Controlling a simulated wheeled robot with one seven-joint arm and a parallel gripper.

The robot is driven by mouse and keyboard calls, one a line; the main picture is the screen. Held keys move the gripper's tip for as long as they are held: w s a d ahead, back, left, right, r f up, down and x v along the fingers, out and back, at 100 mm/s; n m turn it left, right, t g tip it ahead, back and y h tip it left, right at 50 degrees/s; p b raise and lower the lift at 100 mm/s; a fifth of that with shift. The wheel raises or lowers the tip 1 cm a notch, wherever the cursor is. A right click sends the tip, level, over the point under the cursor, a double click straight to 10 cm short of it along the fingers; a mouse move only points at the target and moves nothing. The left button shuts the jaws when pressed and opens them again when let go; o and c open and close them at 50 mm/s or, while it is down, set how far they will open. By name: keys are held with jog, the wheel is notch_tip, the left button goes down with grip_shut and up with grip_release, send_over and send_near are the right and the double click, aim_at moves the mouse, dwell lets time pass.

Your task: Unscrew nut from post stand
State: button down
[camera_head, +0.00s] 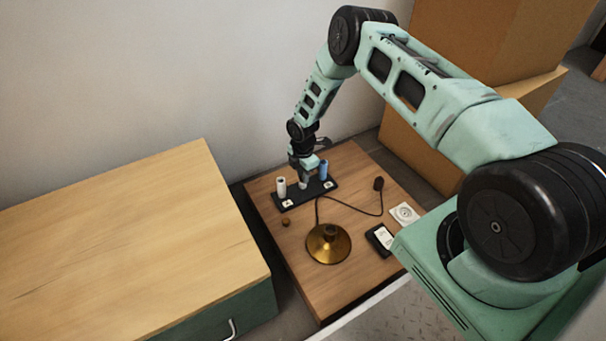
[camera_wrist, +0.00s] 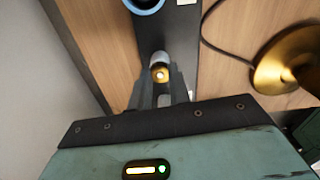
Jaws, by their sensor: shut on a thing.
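The post stand (camera_head: 313,192) is a black bar with a white post (camera_head: 281,187), a grey middle post (camera_head: 303,183) and a blue post (camera_head: 323,169). My gripper (camera_head: 302,175) is lowered over the middle post. In the wrist view, my gripper (camera_wrist: 161,91) is shut on a small brass-coloured nut (camera_wrist: 161,75) at the top of the grey post. The stand's dark bar (camera_wrist: 180,35) runs beneath it. The nut is hidden by my gripper in the head view. I cannot tell how far it sits on the thread.
A brass lamp base (camera_head: 328,244) with a black cord and plug (camera_head: 378,184) lies on the small wooden table (camera_head: 300,270). A small brown knob (camera_head: 286,222), a white socket plate (camera_head: 404,213) and a black device (camera_head: 381,238) are nearby. A wooden-topped cabinet (camera_head: 130,250) stands left.

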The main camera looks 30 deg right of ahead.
jog(key=n, duration=0.6)
jog(key=shift+n+b, duration=0.3)
jog(key=shift+n, duration=0.1)
jog(key=n, duration=0.7)
jog(key=shift+a+b, duration=0.1)
jog(key=shift+b, duration=0.3)
jog(key=shift+w+n, duration=0.1)
jog(key=shift+n, duration=0.4)
jog(key=n, duration=0.8)
jog(key=shift+r+b, duration=0.1)
jog(key=shift+b, duration=0.3)
